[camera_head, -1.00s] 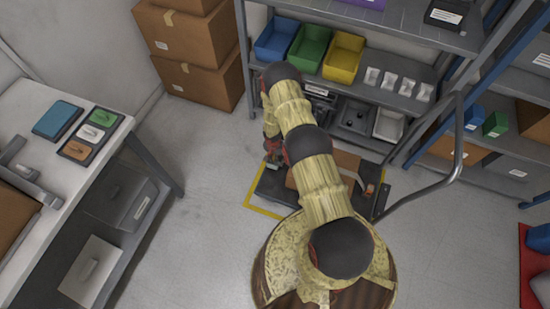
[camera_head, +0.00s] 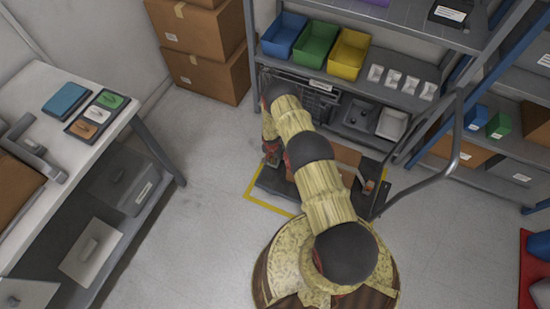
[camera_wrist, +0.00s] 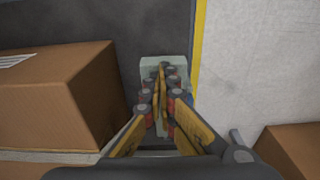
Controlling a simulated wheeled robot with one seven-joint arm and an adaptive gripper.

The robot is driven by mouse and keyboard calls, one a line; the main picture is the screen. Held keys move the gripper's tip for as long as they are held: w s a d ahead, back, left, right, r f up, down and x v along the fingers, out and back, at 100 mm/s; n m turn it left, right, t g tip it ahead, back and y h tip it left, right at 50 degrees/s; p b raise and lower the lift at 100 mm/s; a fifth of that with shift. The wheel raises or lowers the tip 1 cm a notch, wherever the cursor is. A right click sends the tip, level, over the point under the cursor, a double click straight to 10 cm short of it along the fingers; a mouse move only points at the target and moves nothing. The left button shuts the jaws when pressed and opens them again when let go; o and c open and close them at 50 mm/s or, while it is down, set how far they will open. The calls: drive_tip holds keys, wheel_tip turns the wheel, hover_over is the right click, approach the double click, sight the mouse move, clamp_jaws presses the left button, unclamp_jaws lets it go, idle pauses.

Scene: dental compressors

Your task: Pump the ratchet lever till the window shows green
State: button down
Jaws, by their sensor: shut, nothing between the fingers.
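My gripper (camera_wrist: 162,72) is shut, with its yellow-padded fingers together and nothing seen between them. In the wrist view the fingertips are over a pale grey-green block (camera_wrist: 178,62) on a dark surface; I cannot tell whether they touch it. In the head view my gripper (camera_head: 271,159) is low, at the left side of a dark platform (camera_head: 276,189) on the floor, partly hidden by my arm. I cannot make out the ratchet lever or the window; they may be hidden by my arm or gripper.
A cardboard box (camera_wrist: 65,95) stands left of my fingers. A yellow floor line (camera_wrist: 198,50) runs right of them. A bent grey tube (camera_head: 455,150) rises right of the platform. Shelving with coloured bins (camera_head: 315,43) stands behind, and a workbench (camera_head: 60,135) on the left. Floor between is clear.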

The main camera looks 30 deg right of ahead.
drive_tip(key=shift+s+a+f, duration=0.1)
drive_tip(key=shift+f, duration=0.15)
drive_tip(key=shift+r, duration=0.1)
wheel_tip(320, 180, up, 5)
drive_tip(key=shift+f+p, duration=0.1)
drive_tip(key=shift+p, duration=0.8)
drive_tip(key=s+a+r+p, duration=0.2)
drive_tip(key=a+r+p, duration=0.1)
drive_tip(key=r, duration=0.5)
drive_tip(key=shift+s+a, duration=0.25)
drive_tip(key=shift+s, duration=0.1)
drive_tip(key=shift+f, duration=0.1)
